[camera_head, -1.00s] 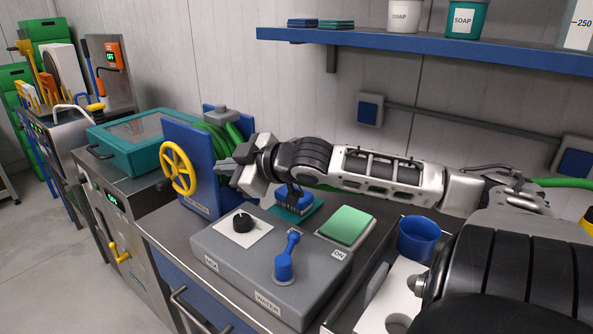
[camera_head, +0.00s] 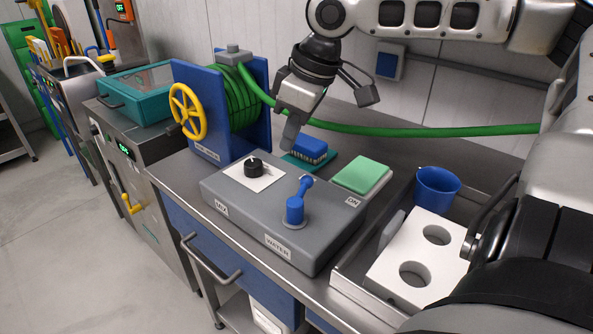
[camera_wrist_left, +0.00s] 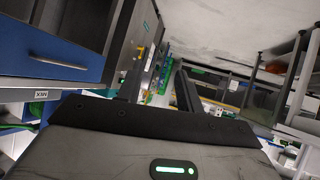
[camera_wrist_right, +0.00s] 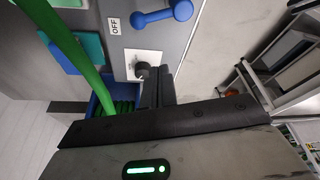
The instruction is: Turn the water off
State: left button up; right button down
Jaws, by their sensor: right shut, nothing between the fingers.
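The water control is a blue lever (camera_head: 296,205) on a grey panel (camera_head: 250,215) marked WATER. Its free end points toward the panel's back edge. In the right wrist view, the lever (camera_wrist_right: 160,16) has its end beside an OFF label (camera_wrist_right: 114,26). An ON label (camera_head: 353,202) is at the panel's right. My right gripper (camera_head: 291,138) is shut and empty, pointing down above the panel's back edge, apart from the lever. My left gripper (camera_wrist_left: 160,82) shows only in its wrist view, open and empty, over the floor side beside the cabinets.
A black dial (camera_head: 253,168) sits on the panel's left. A green hose (camera_head: 400,131) runs from the reel (camera_head: 262,90) across the back. A sponge (camera_head: 362,175), a brush (camera_head: 310,150) and a blue cup (camera_head: 437,188) stand near the panel.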

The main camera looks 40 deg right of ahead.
aim_at(301, 196)
jog(key=b+x, duration=0.2)
jog(key=x, duration=0.7)
jog(key=shift+f, duration=0.45)
jog(key=shift+s+d+r+p, duration=0.15)
jog(key=shift+s+d+p, duration=0.1)
jog(key=shift+s, duration=0.2)
jog(key=shift+s+d+r+p, duration=0.2)
jog(key=shift+s+d, duration=0.05)
jog(key=shift+s, duration=0.25)
jog(key=shift+s+d+r, duration=0.1)
jog(key=shift+s+d, duration=0.1)
jog(key=shift+s, duration=0.2)
pick_arm(q)
jog(key=shift+s+f+p, duration=0.1)
jog(key=shift+f+p, duration=0.15)
jog(key=shift+p, duration=0.05)
pick_arm(e)
jog(key=shift+s+d, duration=0.1)
jog(key=shift+s, duration=0.2)
pick_arm(q)
jog(key=shift+w+r, duration=0.15)
jog(key=shift+w, duration=0.05)
